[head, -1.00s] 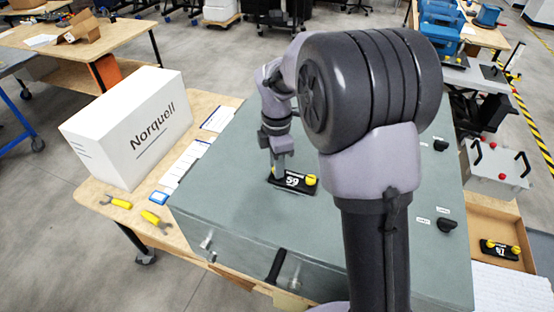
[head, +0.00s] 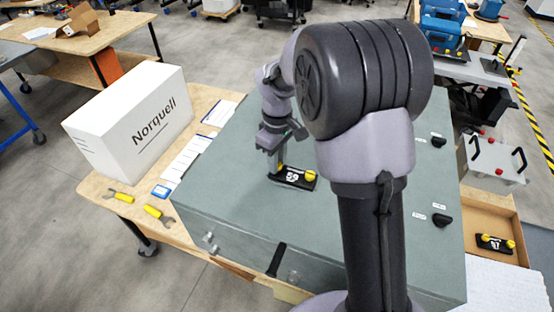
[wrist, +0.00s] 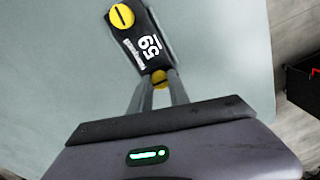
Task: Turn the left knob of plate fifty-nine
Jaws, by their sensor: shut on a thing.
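Plate fifty-nine (head: 293,178) is a black plate marked "59" in white, lying flat on the grey-green cabinet top. It also shows in the wrist view (wrist: 140,45). Its right knob (head: 309,176) is yellow and free; in the wrist view this knob (wrist: 122,16) shows a dark slot across it. Its left knob (wrist: 159,77) is yellow and sits between the fingertips, partly hidden by them. My gripper (wrist: 160,84) is shut on the left knob; in the head view my gripper (head: 277,166) reaches down to the plate's left end.
The cabinet top (head: 235,190) is clear around the plate. Dark knobs (head: 442,220) stand on its right side. A white Norquell box (head: 135,120) and yellow-handled tools (head: 155,213) lie on the wooden table to the left. Plate "17" or similar (head: 495,243) lies in a tray at right.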

